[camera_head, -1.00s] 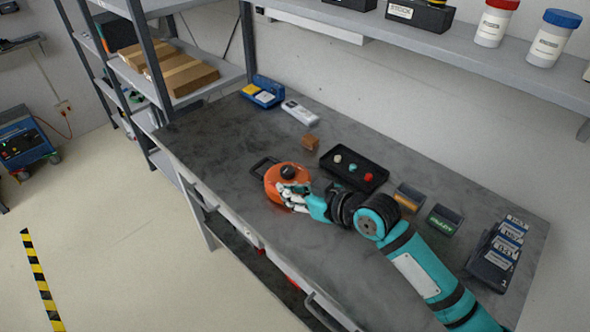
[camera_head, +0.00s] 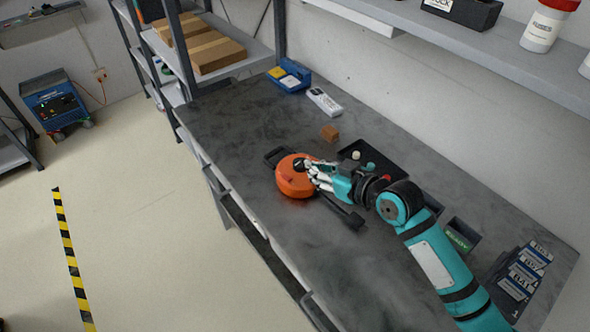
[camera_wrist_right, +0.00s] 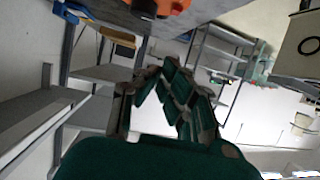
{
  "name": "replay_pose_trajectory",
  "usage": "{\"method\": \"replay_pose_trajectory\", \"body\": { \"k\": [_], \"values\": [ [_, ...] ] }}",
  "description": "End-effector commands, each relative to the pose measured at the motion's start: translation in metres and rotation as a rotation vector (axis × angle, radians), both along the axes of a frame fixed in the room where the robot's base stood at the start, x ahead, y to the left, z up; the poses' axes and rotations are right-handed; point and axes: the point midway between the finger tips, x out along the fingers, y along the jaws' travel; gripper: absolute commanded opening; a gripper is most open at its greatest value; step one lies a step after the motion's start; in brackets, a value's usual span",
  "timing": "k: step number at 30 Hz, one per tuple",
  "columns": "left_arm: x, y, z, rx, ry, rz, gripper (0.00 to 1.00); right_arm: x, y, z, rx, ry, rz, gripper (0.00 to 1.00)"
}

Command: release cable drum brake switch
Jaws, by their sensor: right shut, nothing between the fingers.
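The orange cable drum (camera_head: 294,183) sits on the grey workbench, with a dark knob on its top and a black handle frame (camera_head: 274,156) behind it. A black bar (camera_head: 343,212) shows at its right. I cannot make out the brake switch for certain. My right gripper (camera_head: 316,172) is at the drum's right upper side, close to the knob; whether it touches is unclear. Its fingers are shut and empty. In the right wrist view the gripper (camera_wrist_right: 168,90) is below the drum's orange edge (camera_wrist_right: 170,5). My left gripper is not in view.
A black tray (camera_head: 385,157) with small coloured pieces lies beyond my right arm. Labelled boxes (camera_head: 525,270) stand at right. The near bench surface is clear.

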Motion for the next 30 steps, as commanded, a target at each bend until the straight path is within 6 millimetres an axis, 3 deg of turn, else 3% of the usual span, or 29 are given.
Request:
{"method": "replay_pose_trajectory", "body": {
  "k": [13, 15, 21, 30],
  "values": [
    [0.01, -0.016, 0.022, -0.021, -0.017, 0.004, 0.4, 0.059, 0.055, -0.028, 0.002, 0.003, 0.002, 0.0],
    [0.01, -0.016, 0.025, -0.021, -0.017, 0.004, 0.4, 0.055, 0.051, -0.044, -0.002, 0.006, 0.001, 0.0],
    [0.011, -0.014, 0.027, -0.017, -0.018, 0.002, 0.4, 0.053, 0.049, -0.064, -0.001, 0.002, 0.002, 0.0],
    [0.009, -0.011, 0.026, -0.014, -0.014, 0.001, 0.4, 0.053, 0.048, -0.069, 0.001, 0.0, 0.002, 0.0]
  ]
}}
